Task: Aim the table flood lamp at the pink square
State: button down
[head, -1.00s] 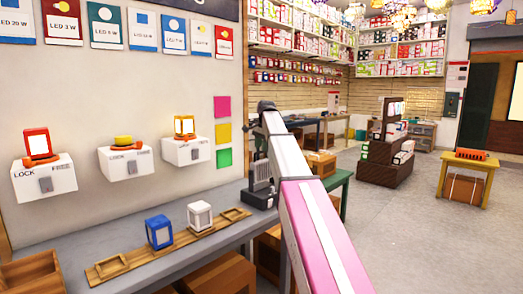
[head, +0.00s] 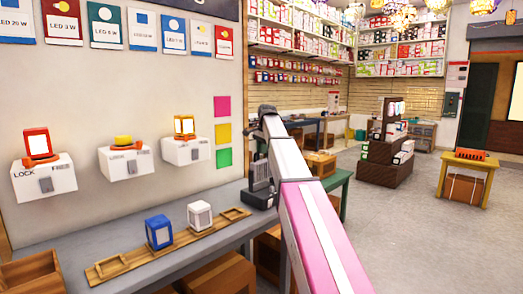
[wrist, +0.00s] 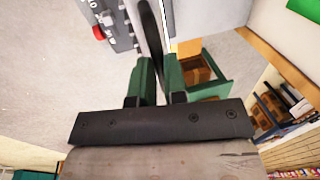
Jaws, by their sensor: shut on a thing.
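The pink square (head: 222,106) is the top one of a column of coloured squares on the wall. The table flood lamp (head: 260,184) is a dark, finned unit at the far right end of the grey table, partly behind my arm. In the wrist view, my gripper (wrist: 158,64) has its green fingers shut on a thin dark part of the lamp (wrist: 151,35). A grey panel with a red knob shows just beyond. In the head view my arm hides the fingers. I cannot tell exactly where the lamp's face points.
A yellow square (head: 223,133) and a green square (head: 224,157) sit below the pink one. White wall boxes carry small lamps. A blue lantern (head: 158,232) and a white lantern (head: 200,216) stand on a wooden rack on the table.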

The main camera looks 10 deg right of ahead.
aim_at(264, 161)
jog(key=s+d+t+y, duration=0.1)
jog(key=s, duration=0.1)
jog(key=s+d+f+t+y, duration=0.1)
jog(key=t, duration=0.1)
jog(key=shift+s+d, duration=0.2)
jog(key=shift+s, duration=0.15)
jog(key=shift+s+d+f+t+y, duration=1.05)
jog(key=shift+s+f+t+y, duration=0.15)
jog(key=shift+t, duration=0.3)
jog(key=c, duration=1.2)
grip_release()
jog(key=shift+o, duration=0.2)
jog(key=v, duration=1.1)
